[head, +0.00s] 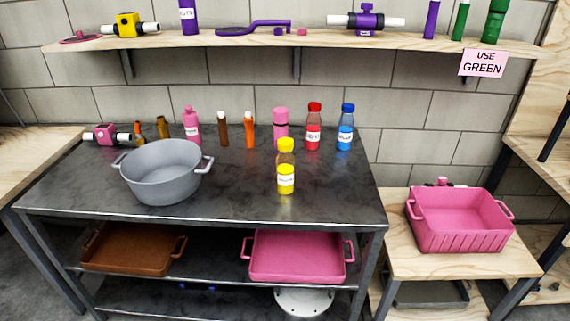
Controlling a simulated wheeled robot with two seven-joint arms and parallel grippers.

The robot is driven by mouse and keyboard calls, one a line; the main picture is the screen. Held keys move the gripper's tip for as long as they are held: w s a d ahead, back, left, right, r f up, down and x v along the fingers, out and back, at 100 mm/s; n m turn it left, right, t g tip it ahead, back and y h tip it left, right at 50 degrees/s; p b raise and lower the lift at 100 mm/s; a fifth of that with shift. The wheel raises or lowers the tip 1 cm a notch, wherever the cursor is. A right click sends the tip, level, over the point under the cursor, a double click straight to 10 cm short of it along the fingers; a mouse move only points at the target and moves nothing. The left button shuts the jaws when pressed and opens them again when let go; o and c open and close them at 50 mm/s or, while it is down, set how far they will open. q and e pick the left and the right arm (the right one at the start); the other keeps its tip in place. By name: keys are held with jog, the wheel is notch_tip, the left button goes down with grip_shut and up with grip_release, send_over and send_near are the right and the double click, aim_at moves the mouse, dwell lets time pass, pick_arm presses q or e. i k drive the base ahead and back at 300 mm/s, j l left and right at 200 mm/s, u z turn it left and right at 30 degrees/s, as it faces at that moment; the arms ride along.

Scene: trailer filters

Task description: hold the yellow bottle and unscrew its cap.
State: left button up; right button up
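The yellow bottle (286,172) stands upright on the dark metal table (235,205), right of the middle and near the front edge. Its body is clear with yellow contents and a white label. Its yellow cap (286,145) is on top. Neither of my grippers shows in the head view, and nothing touches the bottle.
A grey pot (162,175) stands left of the bottle. Behind it are a pink bottle (281,125), a red bottle (314,127) and a blue bottle (346,128). A pink crate (450,240) sits on a lower wooden table at right. The tabletop around the yellow bottle is clear.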

aim_at(285, 160)
jog(key=i+j+z, duration=0.3)
jog(key=j, duration=0.25)
jog(key=i+j+z, duration=0.1)
jog(key=j+z, duration=0.15)
jog(key=j, duration=0.3)
jog(key=i+j+z, duration=0.1)
jog(key=j+z, duration=0.2)
jog(key=j, duration=0.3)
jog(key=j+z, duration=0.3)
jog(key=j, duration=0.3)
